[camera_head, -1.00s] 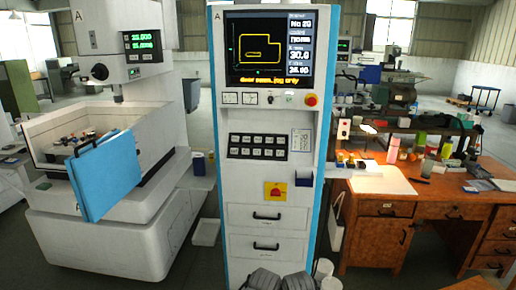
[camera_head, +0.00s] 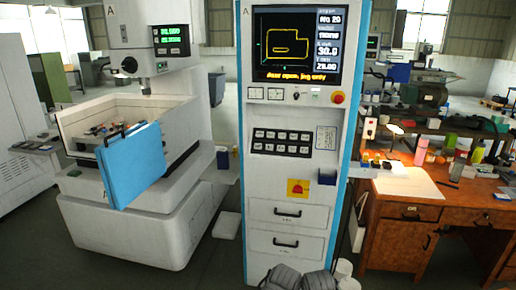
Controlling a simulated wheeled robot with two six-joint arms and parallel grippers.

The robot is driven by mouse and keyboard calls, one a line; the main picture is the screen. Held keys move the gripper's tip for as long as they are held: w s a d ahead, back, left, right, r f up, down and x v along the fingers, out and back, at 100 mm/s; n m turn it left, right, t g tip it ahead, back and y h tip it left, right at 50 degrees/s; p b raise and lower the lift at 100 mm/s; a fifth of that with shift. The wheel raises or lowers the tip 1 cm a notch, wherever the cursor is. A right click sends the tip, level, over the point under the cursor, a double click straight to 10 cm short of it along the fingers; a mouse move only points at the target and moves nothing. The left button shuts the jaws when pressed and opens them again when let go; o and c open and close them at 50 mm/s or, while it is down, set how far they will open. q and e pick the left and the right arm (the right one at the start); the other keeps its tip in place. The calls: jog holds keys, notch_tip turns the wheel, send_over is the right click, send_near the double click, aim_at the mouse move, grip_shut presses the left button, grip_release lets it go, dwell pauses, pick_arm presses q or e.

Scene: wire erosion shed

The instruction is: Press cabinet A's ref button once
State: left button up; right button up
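Cabinet A (camera_head: 262,205) is the tall white control cabinet with blue edges and a small "A" at its top left. Its screen (camera_head: 296,45) shows a yellow outline and a yellow line of text. A dark panel with two rows of buttons (camera_head: 282,142) sits below the screen. The button labels are too small to read, so I cannot tell which one is ref. Above the panel are two small gauges, a few small controls and a red knob (camera_head: 338,98). Neither of my grippers is in view.
The white machine (camera_head: 140,225) marked A stands left, its blue door (camera_head: 133,165) swung open toward me. A wooden desk (camera_head: 405,215) with bottles and tools stands right. Grey rounded shapes (camera_head: 290,280) show at the cabinet's foot. Floor shows between machine and cabinet.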

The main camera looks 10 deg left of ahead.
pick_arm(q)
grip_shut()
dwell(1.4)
